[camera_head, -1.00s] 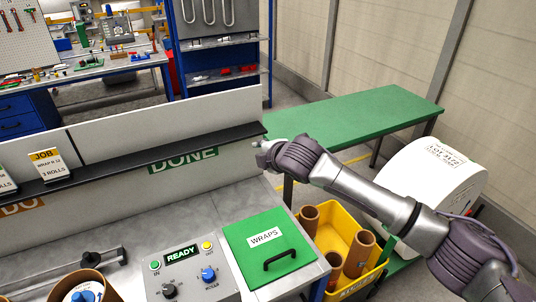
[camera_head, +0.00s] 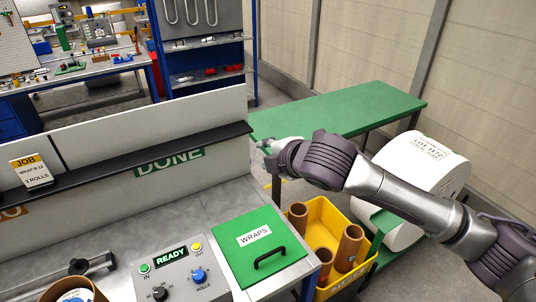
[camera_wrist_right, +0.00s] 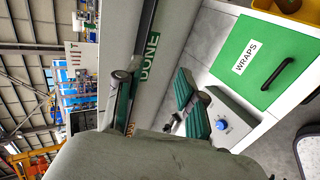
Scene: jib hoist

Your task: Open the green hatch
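The green hatch (camera_head: 232,262) is a flat square lid with a "WRAPS" label and a black bar handle (camera_head: 270,257). It lies shut, flush on the right end of the grey bench. It also shows in the right wrist view (camera_wrist_right: 246,82), upper right, with its handle (camera_wrist_right: 278,73). My right gripper (camera_head: 266,148) is above and behind the hatch, beyond the bench's far right corner, apart from the handle. In the right wrist view its fingers (camera_wrist_right: 155,95) stand apart with nothing between them. My left gripper is in neither view.
A control panel (camera_head: 175,275) with knobs stands just left of the hatch. A yellow bin (camera_head: 324,214) with brown tubes sits to its right. A white upright board (camera_head: 100,160) with a black ledge runs behind. A green table (camera_head: 340,108) and large white roll (camera_head: 425,165) are farther right.

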